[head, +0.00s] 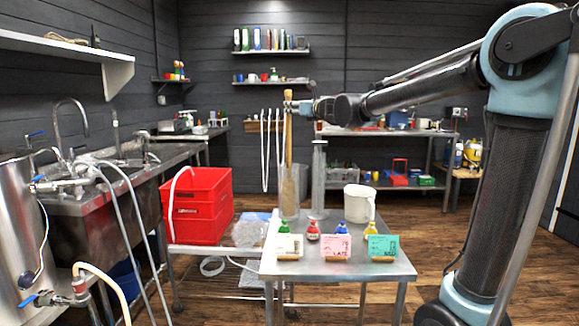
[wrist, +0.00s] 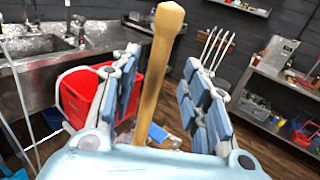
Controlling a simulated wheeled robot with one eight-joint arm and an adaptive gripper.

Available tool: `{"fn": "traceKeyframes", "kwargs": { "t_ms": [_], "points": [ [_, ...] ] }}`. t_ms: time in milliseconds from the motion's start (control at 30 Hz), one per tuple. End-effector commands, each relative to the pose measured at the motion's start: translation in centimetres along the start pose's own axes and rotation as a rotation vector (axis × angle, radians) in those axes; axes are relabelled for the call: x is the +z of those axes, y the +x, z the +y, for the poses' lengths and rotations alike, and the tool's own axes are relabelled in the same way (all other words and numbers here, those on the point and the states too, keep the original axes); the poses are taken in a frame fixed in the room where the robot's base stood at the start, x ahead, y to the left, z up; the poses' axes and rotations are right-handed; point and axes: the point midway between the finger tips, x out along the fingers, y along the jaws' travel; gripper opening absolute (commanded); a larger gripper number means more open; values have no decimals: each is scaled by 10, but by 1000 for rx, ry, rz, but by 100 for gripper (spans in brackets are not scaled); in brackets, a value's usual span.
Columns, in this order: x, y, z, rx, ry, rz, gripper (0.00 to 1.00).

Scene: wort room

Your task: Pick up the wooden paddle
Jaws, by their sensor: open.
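The wooden paddle (head: 287,142) stands upright in a clear cylinder (head: 289,196) at the back left of the small metal table; its lower end is hard to make out through the cylinder. My gripper (head: 297,107) reaches in from the right at the height of the paddle's upper shaft. In the wrist view the paddle's pale shaft (wrist: 160,65) rises between the two spread blue-grey fingers of my gripper (wrist: 163,85). The fingers are open, and a gap shows on each side of the shaft. The shaft's lower part is hidden behind the gripper body.
A second tall grey cylinder (head: 319,180) and a white jug (head: 359,203) stand close to the right on the metal table (head: 340,265). Small coloured bottles and cards line its front. Red crates (head: 200,205) and a sink (head: 110,170) are on the left.

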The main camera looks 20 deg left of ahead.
Motion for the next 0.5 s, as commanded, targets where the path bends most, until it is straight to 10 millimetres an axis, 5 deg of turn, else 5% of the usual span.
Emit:
{"fn": "traceKeyframes", "kwargs": {
  "t_ms": [500],
  "points": [
    [-4,48,2,0,0,0,42]
  ]
}}
